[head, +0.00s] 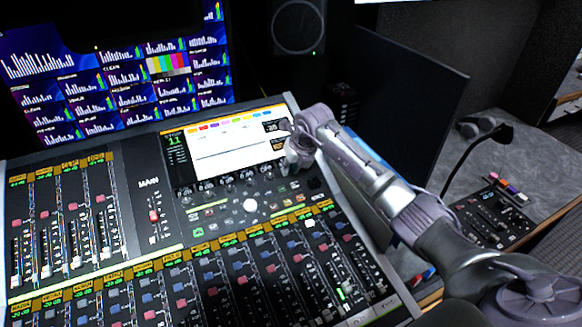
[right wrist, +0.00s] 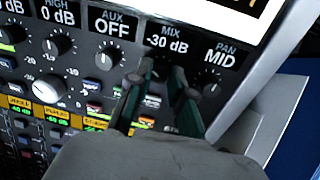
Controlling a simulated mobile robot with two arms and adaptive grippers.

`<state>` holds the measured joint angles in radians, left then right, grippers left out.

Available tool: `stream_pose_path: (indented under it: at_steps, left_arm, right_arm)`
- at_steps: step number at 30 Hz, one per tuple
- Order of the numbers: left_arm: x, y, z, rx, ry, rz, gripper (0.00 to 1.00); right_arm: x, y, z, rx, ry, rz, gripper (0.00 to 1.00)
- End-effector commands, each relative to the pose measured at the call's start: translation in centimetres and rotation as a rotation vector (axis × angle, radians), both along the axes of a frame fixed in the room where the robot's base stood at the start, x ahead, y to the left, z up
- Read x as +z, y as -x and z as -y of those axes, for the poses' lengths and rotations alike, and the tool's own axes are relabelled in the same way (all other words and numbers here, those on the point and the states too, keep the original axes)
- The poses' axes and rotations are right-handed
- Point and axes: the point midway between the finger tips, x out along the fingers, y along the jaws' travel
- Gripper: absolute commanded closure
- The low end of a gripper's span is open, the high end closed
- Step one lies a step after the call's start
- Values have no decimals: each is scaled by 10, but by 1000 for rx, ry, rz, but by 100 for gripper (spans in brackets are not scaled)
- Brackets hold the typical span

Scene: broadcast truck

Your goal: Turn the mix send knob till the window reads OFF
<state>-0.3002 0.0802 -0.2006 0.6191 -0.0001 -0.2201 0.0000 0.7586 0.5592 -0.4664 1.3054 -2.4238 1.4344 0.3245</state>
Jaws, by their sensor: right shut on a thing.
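The mix window (right wrist: 166,42) on the mixing console (head: 150,205) reads -30 dB in the right wrist view. Below it, the mix send knob (right wrist: 161,72) is mostly hidden between my fingers. My right gripper (right wrist: 158,78) is shut on this knob, one finger on each side. In the head view the right gripper (head: 290,158) is at the right edge of the console's screen, and its arm comes in from the lower right. My left gripper is not in view.
The aux window (right wrist: 115,27) reads OFF and the pan window (right wrist: 218,57) reads MID. The pan knob (right wrist: 212,88) is close beside my right finger. A dark panel (head: 412,85) stands behind my arm. A gooseneck microphone (head: 500,133) rises at the right.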

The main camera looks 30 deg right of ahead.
Motion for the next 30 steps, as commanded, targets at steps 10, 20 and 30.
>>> stream_pose_path:
  at_steps: [10, 20, 30]
  left_arm:
    - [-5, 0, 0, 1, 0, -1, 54]
    - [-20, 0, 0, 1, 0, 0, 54]
    - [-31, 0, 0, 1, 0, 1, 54]
  right_arm:
    - [-1, 0, 1, 45, 20, -1, 100]
    - [-1, -1, 1, 236, 102, -5, 100]
    - [-1, -1, 1, 417, 178, -10, 100]
